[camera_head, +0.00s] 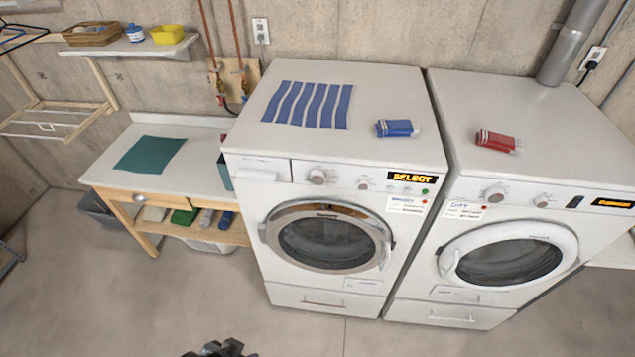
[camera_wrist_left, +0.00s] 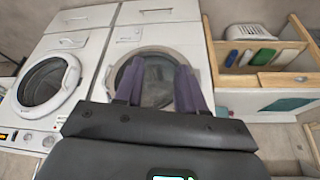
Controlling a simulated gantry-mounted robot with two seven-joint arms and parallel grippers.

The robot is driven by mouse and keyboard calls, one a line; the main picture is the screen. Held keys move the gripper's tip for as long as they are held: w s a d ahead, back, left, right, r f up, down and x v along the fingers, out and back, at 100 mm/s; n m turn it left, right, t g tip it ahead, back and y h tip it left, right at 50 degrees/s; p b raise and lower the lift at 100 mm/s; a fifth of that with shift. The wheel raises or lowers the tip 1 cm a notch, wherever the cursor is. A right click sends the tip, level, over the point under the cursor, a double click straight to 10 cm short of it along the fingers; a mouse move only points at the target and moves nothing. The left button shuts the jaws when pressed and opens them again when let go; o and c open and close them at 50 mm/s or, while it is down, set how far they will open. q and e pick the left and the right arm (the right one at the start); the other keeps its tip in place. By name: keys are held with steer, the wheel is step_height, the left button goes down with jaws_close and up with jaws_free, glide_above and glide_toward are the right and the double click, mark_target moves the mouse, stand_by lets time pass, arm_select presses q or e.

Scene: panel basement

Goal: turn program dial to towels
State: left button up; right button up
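Two white front-loading machines stand side by side in the head view. The left machine (camera_head: 345,130) has a large dial (camera_head: 317,176), a smaller dial (camera_head: 364,183) and a display (camera_head: 417,178) reading SELECT. The right machine (camera_head: 530,120) has two dials, one on the left (camera_head: 494,193) and one on the right (camera_head: 542,200). Dial markings are too small to read. My left gripper (camera_wrist_left: 158,75) is open and empty in the left wrist view, its fingers apart in front of the left machine's round door. Its body hides that machine's panel there. My right gripper is not visible.
A striped blue cloth (camera_head: 308,104), a blue pack (camera_head: 395,128) and a red pack (camera_head: 497,141) lie on the machine tops. A wooden table (camera_head: 190,180) with a green cloth (camera_head: 150,155) stands left. The floor in front is clear.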

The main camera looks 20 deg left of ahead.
arm_select(q)
steer(key=o, duration=0.7)
steer(key=w+f+n+t, duration=0.1)
steer(key=w+f, duration=0.1)
steer(key=w+f+n+t+b, duration=0.1)
steer(key=w+f, duration=0.2)
steer(key=w+f+n+t, duration=0.1)
steer(key=w+f, duration=0.1)
steer(key=w, duration=0.1)
steer(key=shift+w+f+n+t+y, duration=0.1)
steer(key=shift+f+n+t+y, duration=0.2)
steer(key=shift+f+n, duration=0.1)
steer(key=n+t+y+b, duration=0.3)
steer(key=t+y+b, duration=0.1)
steer(key=t+b, duration=0.45)
glide_toward(318, 180)
steer(key=shift+t, duration=0.35)
steer(key=x, duration=0.2)
steer(key=p+x, duration=0.1)
steer(key=x, duration=0.3)
steer(key=shift+w+f, duration=0.15)
steer(key=shift+f, duration=0.1)
steer(key=shift+p+x, duration=0.3)
steer(key=shift+x, duration=0.85)
steer(key=shift+f, duration=0.1)
steer(key=c, duration=1)
